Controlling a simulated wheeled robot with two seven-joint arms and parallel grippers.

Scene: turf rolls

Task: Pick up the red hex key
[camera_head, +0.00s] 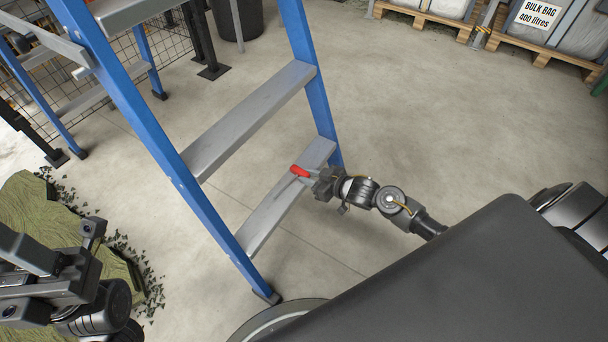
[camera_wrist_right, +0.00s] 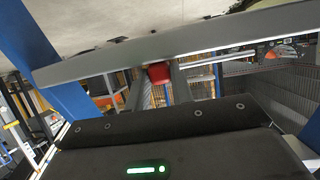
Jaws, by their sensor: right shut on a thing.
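The red hex key (camera_head: 299,171) is at the lowest step (camera_head: 282,205) of a blue and grey ladder. My right gripper (camera_head: 314,176) reaches the step from the right and is shut on the red hex key. In the right wrist view the red hex key (camera_wrist_right: 159,73) shows as a red end between the two fingers of the gripper (camera_wrist_right: 160,88), just under the step's edge. Whether the key still touches the step cannot be told. My left gripper (camera_head: 22,270) is at the left edge, partly cut off, away from the ladder.
The ladder's blue side rail (camera_head: 325,110) stands close to my right gripper. A green turf roll (camera_head: 45,220) lies at the left, with loose bits around it. Pallets with bulk bags (camera_head: 545,30) stand at the back right. The concrete floor (camera_head: 430,110) right of the ladder is clear.

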